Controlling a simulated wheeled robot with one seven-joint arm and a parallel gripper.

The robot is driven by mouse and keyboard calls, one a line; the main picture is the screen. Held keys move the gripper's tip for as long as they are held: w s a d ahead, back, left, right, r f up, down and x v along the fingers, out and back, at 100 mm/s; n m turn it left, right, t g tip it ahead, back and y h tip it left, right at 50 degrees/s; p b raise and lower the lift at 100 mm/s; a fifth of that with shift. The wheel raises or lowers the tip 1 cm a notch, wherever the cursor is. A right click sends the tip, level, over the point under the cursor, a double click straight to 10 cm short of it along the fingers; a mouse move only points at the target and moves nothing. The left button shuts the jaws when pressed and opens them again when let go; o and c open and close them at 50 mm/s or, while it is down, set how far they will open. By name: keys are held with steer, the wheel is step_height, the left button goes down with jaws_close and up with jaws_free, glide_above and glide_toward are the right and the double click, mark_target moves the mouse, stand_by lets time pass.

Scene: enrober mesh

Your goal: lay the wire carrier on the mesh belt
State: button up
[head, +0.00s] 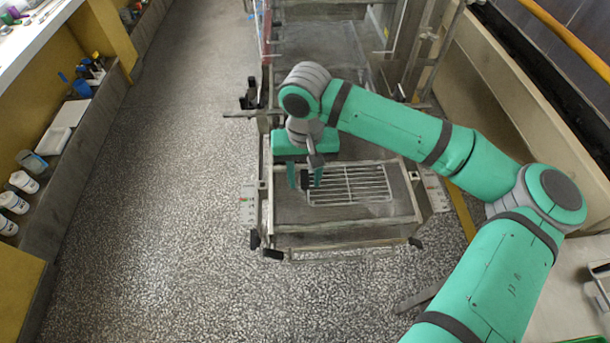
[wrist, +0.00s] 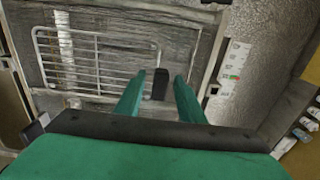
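The wire carrier (head: 350,185) is a pale rectangular wire grid lying flat, as far as I can tell, on the grey mesh belt (head: 290,213). Its black grip tab (wrist: 160,84) is at its left end in the head view. My gripper (head: 305,179) is above that end with its two teal fingers apart. In the wrist view the fingers (wrist: 158,88) stand on either side of the tab, with a gap showing on both sides. The carrier (wrist: 90,62) fills the upper left of the wrist view, with bare belt around it.
The machine frame's side rails, with a control panel (head: 249,203) on the left, border the belt. A shelf (head: 75,165) with white cups and tools runs along the far left. The speckled floor (head: 165,220) between them is clear.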

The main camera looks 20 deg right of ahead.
step_height(320, 180, up, 12)
stand_by(0.6)
stand_by(0.5)
